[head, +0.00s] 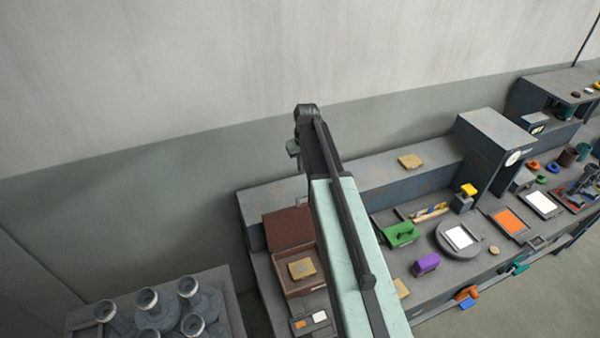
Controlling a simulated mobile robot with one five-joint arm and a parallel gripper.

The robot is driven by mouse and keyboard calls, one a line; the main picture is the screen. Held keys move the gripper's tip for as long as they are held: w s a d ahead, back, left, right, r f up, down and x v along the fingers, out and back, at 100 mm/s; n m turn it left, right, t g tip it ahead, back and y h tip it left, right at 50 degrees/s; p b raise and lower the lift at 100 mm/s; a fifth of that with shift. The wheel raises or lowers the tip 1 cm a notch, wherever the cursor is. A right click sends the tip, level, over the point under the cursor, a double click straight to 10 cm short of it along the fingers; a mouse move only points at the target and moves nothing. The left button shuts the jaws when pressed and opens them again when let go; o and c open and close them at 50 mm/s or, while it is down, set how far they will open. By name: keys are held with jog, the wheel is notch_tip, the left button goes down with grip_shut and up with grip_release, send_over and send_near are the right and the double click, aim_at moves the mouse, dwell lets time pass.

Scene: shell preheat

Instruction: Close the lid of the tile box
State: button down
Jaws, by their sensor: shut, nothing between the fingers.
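The tile box (312,284) is a reddish-brown box on the left part of the bench. Its brown lid (287,228) stands open at the back of the box, and a tan tile (302,268) shows inside. My arm crosses in front and hides the right side of the box and lid. My gripper (293,149) is at the far end of the arm, above and beyond the lid in the picture and apart from it. It is small and partly hidden, and it looks shut and empty.
A small panel (312,322) lies in front of the box. A green block (401,234), a purple block (426,263) and a round turntable (451,250) stand to the right. Grey funnel-like parts (156,310) stand at the lower left. A wall rises behind the bench.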

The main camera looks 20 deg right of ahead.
notch_tip(320, 180, down, 12)
jog(key=w+b, duration=0.2)
jog(key=b, duration=1)
jog(key=shift+s+r+p, duration=0.45)
jog(key=shift+s, duration=0.3)
jog(key=shift+s+r+p, duration=0.45)
jog(key=shift+s, duration=0.25)
jog(key=shift+s+r+p, duration=0.45)
jog(key=shift+s, duration=0.3)
jog(key=shift+s, duration=0.1)
